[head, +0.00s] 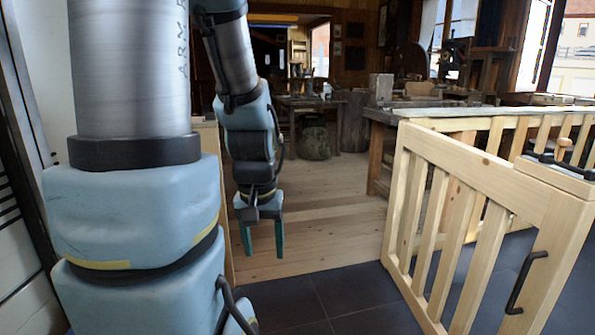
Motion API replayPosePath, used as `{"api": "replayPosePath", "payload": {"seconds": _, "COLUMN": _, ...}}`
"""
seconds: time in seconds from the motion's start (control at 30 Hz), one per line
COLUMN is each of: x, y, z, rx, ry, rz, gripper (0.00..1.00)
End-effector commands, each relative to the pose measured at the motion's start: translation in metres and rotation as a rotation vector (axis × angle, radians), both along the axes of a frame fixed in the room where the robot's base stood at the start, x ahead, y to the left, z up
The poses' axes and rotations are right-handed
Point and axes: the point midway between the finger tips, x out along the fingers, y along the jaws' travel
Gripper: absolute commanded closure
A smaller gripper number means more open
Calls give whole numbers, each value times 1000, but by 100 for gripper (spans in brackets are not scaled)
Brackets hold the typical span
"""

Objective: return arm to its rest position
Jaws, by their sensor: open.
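My gripper (262,245) hangs at the end of my arm, left of the picture's middle in the head view. Its two teal fingers point down and stand apart, with nothing between them. The gripper is in the air in front of the wooden floor, clear of the open gate. My arm's large upper links fill the left side and hide what is behind them.
A pale wooden slatted gate (468,215) with a black handle (526,283) stands at the right. A slatted railing (500,123) runs behind it. Dark tiles (345,293) meet a plank floor (335,228), which is clear in the middle. Workbenches stand farther back.

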Motion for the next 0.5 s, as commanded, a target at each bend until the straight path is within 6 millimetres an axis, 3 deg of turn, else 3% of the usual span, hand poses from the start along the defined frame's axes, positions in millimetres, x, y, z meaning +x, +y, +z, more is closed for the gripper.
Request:
{"api": "replayPosePath", "payload": {"seconds": 0.03, "x": 0, "y": 0, "z": 34, "rx": 0, "ry": 0, "rz": 0, "gripper": 36}}
{"api": "replayPosePath", "payload": {"seconds": 0.2, "x": 0, "y": 0, "z": 86, "rx": 0, "ry": 0, "rz": 0, "gripper": 36}}
{"api": "replayPosePath", "payload": {"seconds": 0.33, "x": 0, "y": 0, "z": 115, "rx": 0, "ry": 0, "rz": 0, "gripper": 36}}
{"api": "replayPosePath", "payload": {"seconds": 0.5, "x": 0, "y": 0, "z": 133, "rx": 0, "ry": 0, "rz": 0, "gripper": 36}}
